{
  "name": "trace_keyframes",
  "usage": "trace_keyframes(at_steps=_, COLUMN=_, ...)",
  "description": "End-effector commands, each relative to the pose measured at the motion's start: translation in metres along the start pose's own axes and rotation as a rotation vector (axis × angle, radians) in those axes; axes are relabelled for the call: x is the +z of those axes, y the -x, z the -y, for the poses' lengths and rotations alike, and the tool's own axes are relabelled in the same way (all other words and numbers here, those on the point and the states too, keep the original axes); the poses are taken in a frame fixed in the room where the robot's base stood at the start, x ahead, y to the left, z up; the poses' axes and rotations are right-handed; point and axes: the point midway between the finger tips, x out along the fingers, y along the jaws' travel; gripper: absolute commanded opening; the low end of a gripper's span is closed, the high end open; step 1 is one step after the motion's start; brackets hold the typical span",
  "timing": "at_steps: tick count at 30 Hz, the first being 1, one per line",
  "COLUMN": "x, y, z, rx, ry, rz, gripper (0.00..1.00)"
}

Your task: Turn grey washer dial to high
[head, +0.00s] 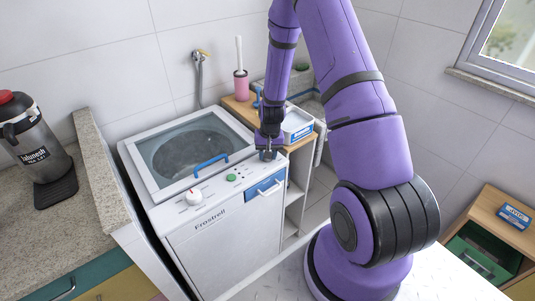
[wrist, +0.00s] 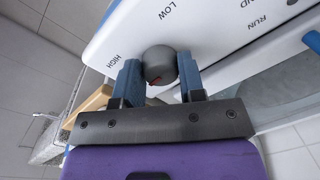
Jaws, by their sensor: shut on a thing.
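The grey washer dial (wrist: 160,62) sits on the washer's white panel in the wrist view, with LOW and HIGH printed beside it. My gripper (wrist: 157,76) has its two blue fingers on either side of the dial, shut on it. A small red mark shows on the dial's near face, partly in shadow; I cannot tell exactly which setting it points to. In the head view, my gripper (head: 268,147) reaches down to the right end of the white washer's (head: 215,250) control panel and mostly hides the grey dial.
On the same panel are a white dial with a red mark (head: 193,196), a green button (head: 231,178) and a blue drawer front (head: 265,187). The lid has a blue handle (head: 211,164). A wooden shelf with a white container (head: 297,122) stands close behind my gripper.

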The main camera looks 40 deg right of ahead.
Motion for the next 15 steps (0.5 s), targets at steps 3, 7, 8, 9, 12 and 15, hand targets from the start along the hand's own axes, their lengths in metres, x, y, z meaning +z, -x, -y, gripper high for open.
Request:
trace_keyframes(at_steps=3, x=0.0001, y=0.0001, z=0.0001, rx=0.000, ry=-0.033, rz=-0.003, gripper=0.13)
trace_keyframes(at_steps=7, x=0.0000, y=0.0001, z=0.0002, rx=0.000, ry=-0.056, rz=-0.005, gripper=0.13)
trace_keyframes(at_steps=8, x=0.0000, y=0.0001, z=0.0001, rx=0.000, ry=-0.059, rz=-0.005, gripper=0.13)
trace_keyframes(at_steps=9, x=0.0000, y=0.0001, z=0.0001, rx=0.000, ry=-0.062, rz=-0.005, gripper=0.13)
trace_keyframes(at_steps=12, x=0.0000, y=0.0001, z=0.0002, rx=0.000, ry=-0.066, rz=-0.006, gripper=0.13)
trace_keyframes(at_steps=15, x=0.0000, y=0.0001, z=0.0002, rx=0.000, ry=-0.066, rz=-0.006, gripper=0.13)
